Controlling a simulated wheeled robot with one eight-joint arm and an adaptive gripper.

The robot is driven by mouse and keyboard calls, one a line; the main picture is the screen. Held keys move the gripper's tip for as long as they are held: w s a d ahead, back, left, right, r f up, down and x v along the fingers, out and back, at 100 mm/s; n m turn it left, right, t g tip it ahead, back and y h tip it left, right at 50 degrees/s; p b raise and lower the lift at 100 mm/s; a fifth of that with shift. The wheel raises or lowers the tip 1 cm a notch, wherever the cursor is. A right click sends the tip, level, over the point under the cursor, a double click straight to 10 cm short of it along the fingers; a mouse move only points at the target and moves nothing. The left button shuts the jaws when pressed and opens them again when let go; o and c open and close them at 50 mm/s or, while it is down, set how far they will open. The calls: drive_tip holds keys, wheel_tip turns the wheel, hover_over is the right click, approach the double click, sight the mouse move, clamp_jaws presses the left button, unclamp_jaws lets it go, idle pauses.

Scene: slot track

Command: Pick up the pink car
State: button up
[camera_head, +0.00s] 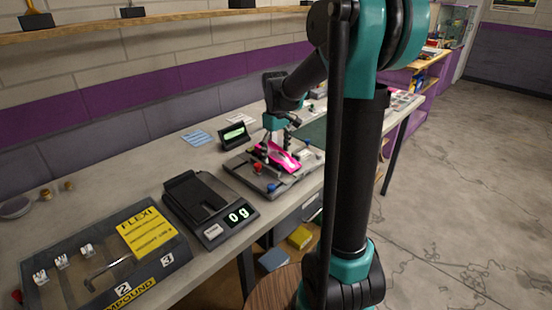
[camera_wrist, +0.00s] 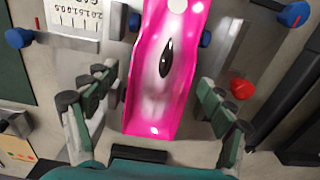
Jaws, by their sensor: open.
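The pink car (camera_head: 278,157) sits on a grey fixture plate (camera_head: 246,169) on the workbench, beneath my gripper (camera_head: 277,137). In the wrist view the glossy pink car (camera_wrist: 165,70) has a pale middle with a dark oval opening. My gripper (camera_wrist: 160,95) is open, with one finger on each side of the car. Gaps show between both fingers and the car body. The car's upper end runs out of the wrist view.
Blue knobs and a red knob (camera_wrist: 243,89) stand on the plate near the fingers. A small green display (camera_head: 234,134) stands behind the plate.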

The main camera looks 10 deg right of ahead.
sight(276, 150)
drive_tip(key=shift+f, duration=0.25)
drive_tip(key=c, duration=1.3)
drive_tip(key=shift+r, duration=0.2)
drive_tip(key=shift+r, duration=0.25)
wheel_tip(276, 150, up, 3)
drive_tip(key=shift+f, duration=0.1)
drive_tip(key=s+d, duration=0.3)
drive_tip(key=s, duration=0.1)
drive_tip(key=s+d, duration=0.4)
drive_tip(key=s, duration=0.1)
drive_tip(key=s+d, duration=0.3)
drive_tip(key=s, duration=0.2)
drive_tip(key=shift+s+d, duration=0.2)
drive_tip(key=shift+s, duration=0.05)
